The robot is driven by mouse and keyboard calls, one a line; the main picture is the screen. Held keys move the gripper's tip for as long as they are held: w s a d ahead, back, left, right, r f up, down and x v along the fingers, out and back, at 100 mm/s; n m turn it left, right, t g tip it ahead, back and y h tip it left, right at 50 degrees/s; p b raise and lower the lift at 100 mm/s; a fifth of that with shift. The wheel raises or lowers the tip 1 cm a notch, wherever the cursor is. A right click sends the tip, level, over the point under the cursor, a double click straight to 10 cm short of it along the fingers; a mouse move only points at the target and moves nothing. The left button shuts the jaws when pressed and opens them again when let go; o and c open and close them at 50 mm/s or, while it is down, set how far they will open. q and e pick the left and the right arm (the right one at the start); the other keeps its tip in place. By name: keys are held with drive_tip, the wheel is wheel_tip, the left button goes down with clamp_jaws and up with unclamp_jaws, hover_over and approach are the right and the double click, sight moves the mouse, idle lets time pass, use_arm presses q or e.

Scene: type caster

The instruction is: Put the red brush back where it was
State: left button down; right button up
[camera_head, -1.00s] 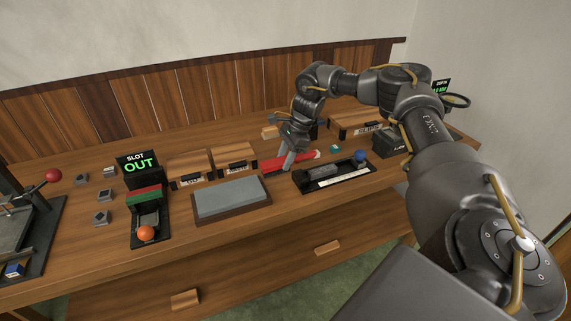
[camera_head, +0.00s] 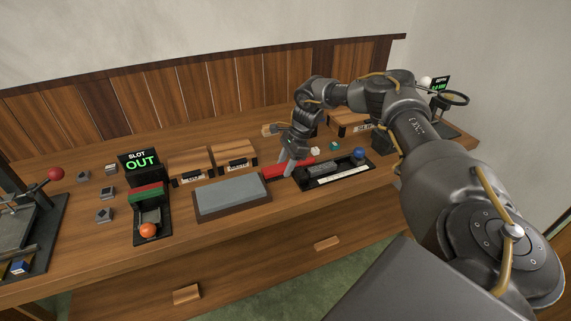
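The red brush (camera_head: 274,172) lies nearly level between the grey stone and the black tray, behind their near edges. Its right end has a pale tip. My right gripper (camera_head: 288,169) reaches down over the brush's middle and appears shut on it, with the fingers covering part of it. I cannot tell whether the brush touches the bench. The black tray (camera_head: 338,181) with a white strip along its front is just right of and in front of the brush. My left gripper is not in view.
A grey stone on a wooden base (camera_head: 232,196) is close on the left. Small wooden boxes (camera_head: 190,163) stand behind it.

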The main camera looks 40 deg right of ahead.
drive_tip(key=shift+o, duration=1.4)
drive_tip(key=shift+r, duration=0.1)
drive_tip(key=b+v, duration=0.1)
drive_tip(key=v, duration=1.1)
drive_tip(key=shift+r, duration=0.1)
